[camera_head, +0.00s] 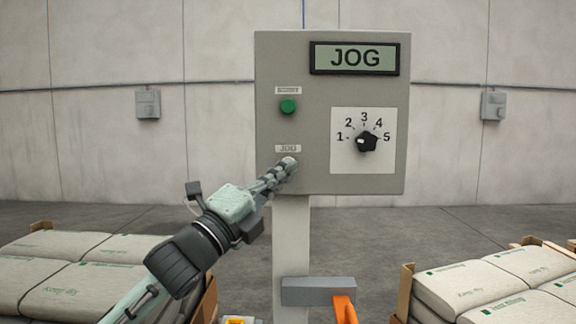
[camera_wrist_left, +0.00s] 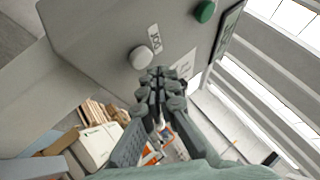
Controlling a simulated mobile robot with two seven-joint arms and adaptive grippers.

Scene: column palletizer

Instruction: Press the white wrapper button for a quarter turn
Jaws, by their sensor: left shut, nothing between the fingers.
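The white button (camera_wrist_left: 142,57) sticks out of the grey control panel (camera_head: 300,50), beside its JOG label (camera_head: 288,148). In the head view my left gripper (camera_head: 288,166) covers most of the button. My left gripper is shut and empty. In the left wrist view its fingertips (camera_wrist_left: 158,73) are close to the button, at its lower right edge. I cannot tell whether they touch it. The display (camera_head: 354,58) at the panel's top reads JOG. My right gripper is in neither view.
A green button (camera_head: 288,106) is above the JOG label. A black dial (camera_head: 366,141) numbered 1 to 5 is at the right. A grey post (camera_head: 291,240) carries the panel. Stacked bags stand at the left (camera_head: 90,248) and right (camera_head: 490,285).

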